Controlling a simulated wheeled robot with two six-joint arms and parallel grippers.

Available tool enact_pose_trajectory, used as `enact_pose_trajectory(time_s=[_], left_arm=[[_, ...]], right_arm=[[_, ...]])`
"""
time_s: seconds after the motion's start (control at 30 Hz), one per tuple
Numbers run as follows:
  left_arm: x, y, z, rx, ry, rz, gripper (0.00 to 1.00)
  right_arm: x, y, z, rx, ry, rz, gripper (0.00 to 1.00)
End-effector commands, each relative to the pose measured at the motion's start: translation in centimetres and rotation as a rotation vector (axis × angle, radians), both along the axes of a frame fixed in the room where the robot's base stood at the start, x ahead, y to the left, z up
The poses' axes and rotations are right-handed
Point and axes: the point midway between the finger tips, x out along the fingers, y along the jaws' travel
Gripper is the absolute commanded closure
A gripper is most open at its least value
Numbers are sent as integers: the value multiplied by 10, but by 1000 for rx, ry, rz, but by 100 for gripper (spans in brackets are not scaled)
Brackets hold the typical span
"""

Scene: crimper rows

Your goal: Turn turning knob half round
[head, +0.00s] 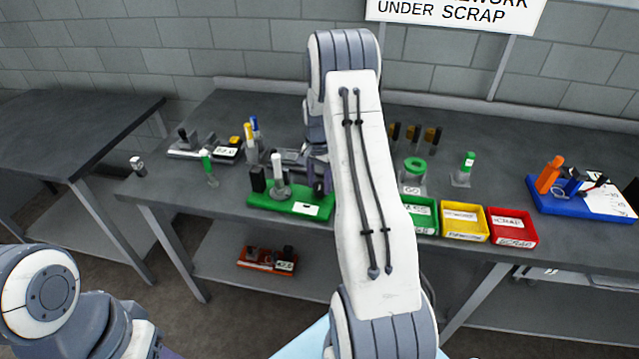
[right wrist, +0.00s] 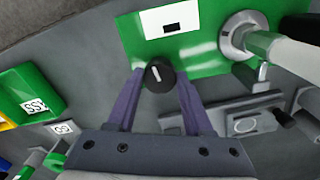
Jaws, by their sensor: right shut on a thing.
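The turning knob (right wrist: 159,75) is a small round black knob with a white pointer line, on the green board (right wrist: 205,65) in the right wrist view. The line runs nearly up and down in that view, tilted slightly. My right gripper (right wrist: 160,80) is shut on the knob, with one purple finger on each side of it. In the head view my right gripper (head: 318,178) is at the right end of the green board (head: 266,203), and the knob is hidden there. My left gripper is not in view; only my left arm shows at the lower left.
On the board stand a black block (head: 257,179) and a white-handled fixture (head: 278,178), close left of my gripper. Green (head: 424,217), yellow (head: 464,224) and red bins (head: 512,229) line the front edge to the right. A blue board (head: 565,205) lies farther right.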

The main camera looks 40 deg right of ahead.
Motion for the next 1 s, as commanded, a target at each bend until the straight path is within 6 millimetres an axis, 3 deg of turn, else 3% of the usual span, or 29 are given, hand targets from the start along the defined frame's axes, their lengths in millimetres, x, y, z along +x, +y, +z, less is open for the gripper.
enact_pose_trajectory(time_s=[0.4, 1.0], left_arm=[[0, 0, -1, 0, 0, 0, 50], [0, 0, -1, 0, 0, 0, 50]], right_arm=[[1, 0, 1, 0, -2, -217, 100], [1, 0, 1, 0, -2, -255, 100]])
